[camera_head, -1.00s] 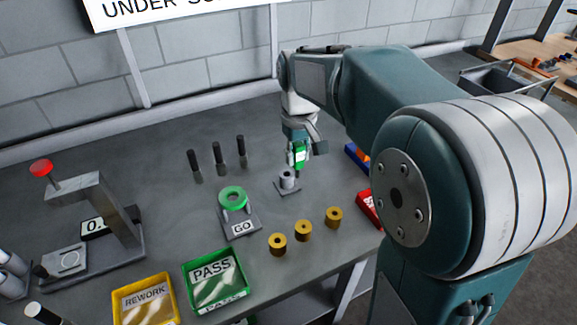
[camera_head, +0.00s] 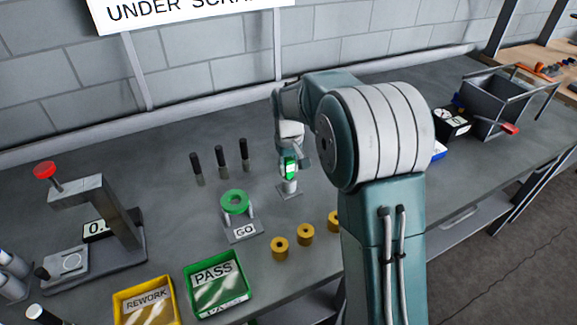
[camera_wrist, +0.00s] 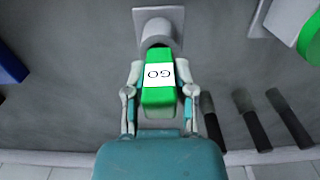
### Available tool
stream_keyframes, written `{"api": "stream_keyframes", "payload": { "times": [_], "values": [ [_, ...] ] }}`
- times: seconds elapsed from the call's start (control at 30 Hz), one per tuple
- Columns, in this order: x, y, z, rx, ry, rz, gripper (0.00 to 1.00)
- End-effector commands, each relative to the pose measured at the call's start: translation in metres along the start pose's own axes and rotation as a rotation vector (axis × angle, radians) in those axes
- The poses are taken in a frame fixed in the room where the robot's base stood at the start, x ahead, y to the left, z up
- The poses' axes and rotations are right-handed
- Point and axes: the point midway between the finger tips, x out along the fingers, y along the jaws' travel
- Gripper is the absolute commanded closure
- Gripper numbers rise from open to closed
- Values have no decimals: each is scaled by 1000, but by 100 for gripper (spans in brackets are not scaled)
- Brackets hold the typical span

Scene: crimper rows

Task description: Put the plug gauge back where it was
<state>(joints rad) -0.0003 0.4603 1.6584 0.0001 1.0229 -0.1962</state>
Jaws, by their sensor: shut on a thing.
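The plug gauge has a green handle with a white GO label. It shows in the head view (camera_head: 290,169) and the wrist view (camera_wrist: 158,92). My gripper (camera_wrist: 160,92) is shut on this handle, one finger on each side. A grey cylindrical holder on a square plate (camera_head: 289,189) stands right below it in the head view. In the wrist view the holder (camera_wrist: 157,28) is just beyond the handle's far end, in line with it. The gauge's lower end is hidden, so I cannot tell how deep it sits in the holder.
A green ring (camera_head: 235,201) rests on a GO stand left of the holder. Several dark-topped pins (camera_head: 220,158) stand behind. Brass bushings (camera_head: 305,235) are in front. PASS (camera_head: 217,285) and REWORK (camera_head: 146,302) trays and a red-knobbed gauge (camera_head: 90,225) are further left.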

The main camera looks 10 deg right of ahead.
Motion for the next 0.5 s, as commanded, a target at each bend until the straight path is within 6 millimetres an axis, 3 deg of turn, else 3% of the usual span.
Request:
{"api": "stream_keyframes", "payload": {
  "times": [0.37,0.4,0.47,0.5],
  "values": [
    [4,0,0,0,0,0,100],
    [5,0,0,0,1,0,62],
    [4,0,0,0,1,0,36],
    [4,0,0,0,1,0,32]
  ]
}}
